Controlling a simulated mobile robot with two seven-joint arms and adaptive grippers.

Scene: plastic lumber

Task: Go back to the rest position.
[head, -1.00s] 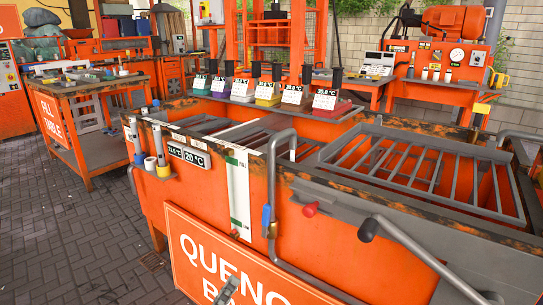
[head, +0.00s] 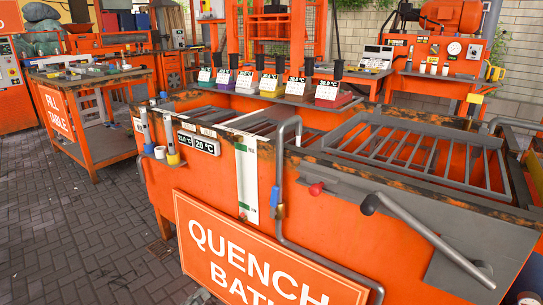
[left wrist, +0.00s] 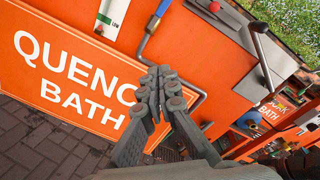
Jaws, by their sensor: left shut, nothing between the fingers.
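My left gripper (left wrist: 163,82) is shut and empty in the left wrist view, its two grey fingers close together. It is in front of the orange quench bath (head: 400,215) and its white-lettered sign (head: 262,262). The sign also shows in the left wrist view (left wrist: 62,62). In the head view only a small grey tip of the left gripper (head: 199,296) shows at the bottom edge. My right gripper is in neither view.
A grey bent pipe (head: 278,190) runs down the bath's front. A grey lever (head: 425,237) sticks out at the right. An orange fill table (head: 70,125) stands at the left. The brick floor (head: 90,225) between is clear.

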